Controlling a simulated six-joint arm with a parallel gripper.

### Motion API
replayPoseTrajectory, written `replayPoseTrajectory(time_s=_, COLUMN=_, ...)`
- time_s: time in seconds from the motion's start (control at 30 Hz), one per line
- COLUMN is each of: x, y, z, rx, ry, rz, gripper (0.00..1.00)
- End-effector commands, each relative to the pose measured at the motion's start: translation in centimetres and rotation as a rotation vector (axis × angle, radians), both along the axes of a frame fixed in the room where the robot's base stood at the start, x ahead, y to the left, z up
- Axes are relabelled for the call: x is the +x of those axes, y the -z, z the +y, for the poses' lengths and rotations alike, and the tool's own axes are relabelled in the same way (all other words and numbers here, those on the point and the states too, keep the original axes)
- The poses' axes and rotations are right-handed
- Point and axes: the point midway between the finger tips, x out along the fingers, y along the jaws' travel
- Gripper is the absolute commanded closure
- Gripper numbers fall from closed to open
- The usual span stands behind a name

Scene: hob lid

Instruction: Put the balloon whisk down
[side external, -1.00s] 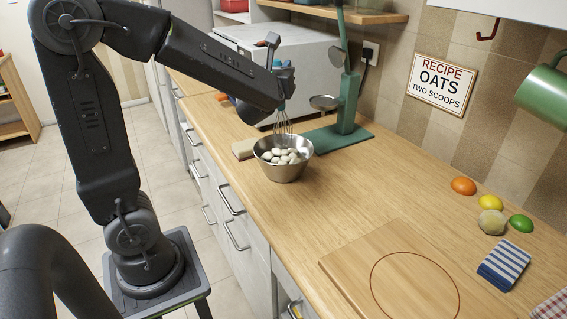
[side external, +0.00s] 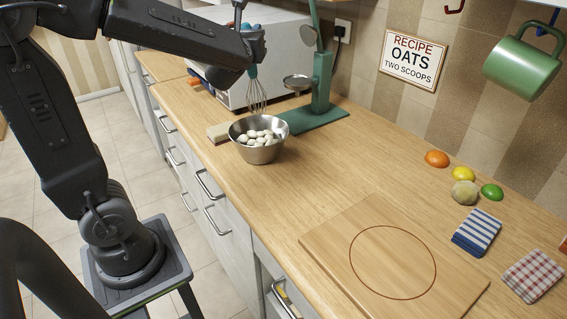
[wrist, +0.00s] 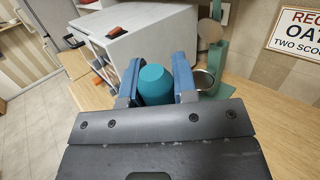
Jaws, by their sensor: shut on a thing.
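The balloon whisk has a teal handle (wrist: 155,85) and thin wire loops (side external: 257,97). My gripper (wrist: 155,88) is shut on the handle, with one blue finger on each side of it. In the side view the whisk hangs upright, wires down, above the steel bowl (side external: 258,152). The bowl stands on the wooden counter and holds several white, egg-like things. The wire tip shows at the far side of the bowl's rim; I cannot tell exactly how far above the contents it is.
A green stand with a small pan (side external: 320,82) is just right of the bowl. A sponge-like block (side external: 218,132) lies left of it. A white appliance (side external: 275,65) is behind. A wooden board (side external: 335,235), fruit and folded cloths (side external: 477,231) lie to the right. Mid-counter is clear.

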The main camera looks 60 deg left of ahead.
Motion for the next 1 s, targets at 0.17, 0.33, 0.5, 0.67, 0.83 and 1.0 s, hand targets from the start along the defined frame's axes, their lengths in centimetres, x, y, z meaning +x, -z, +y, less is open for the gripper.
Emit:
replayPoseTrajectory(time_s=0.17, x=0.0, y=0.0, z=-0.1, rx=0.0, ry=0.002, rz=0.0, gripper=0.97)
replayPoseTrajectory(time_s=0.33, x=1.3, y=-0.1, z=-2.3, rx=-0.004, ry=0.058, rz=0.011, gripper=0.97)
replayPoseTrajectory(time_s=0.5, x=4.3, y=-0.2, z=-8.9, rx=-0.018, ry=0.219, rz=0.041, gripper=0.97)
replayPoseTrajectory(time_s=0.67, x=6.2, y=-0.3, z=-17.0, rx=-0.026, ry=0.403, rz=0.079, gripper=0.97)
replayPoseTrajectory(time_s=0.83, x=6.6, y=-0.5, z=-25.3, rx=-0.026, ry=0.586, rz=0.116, gripper=0.97)
replayPoseTrajectory(time_s=1.0, x=6.0, y=-0.7, z=-31.2, rx=-0.024, ry=0.714, rz=0.138, gripper=0.97)
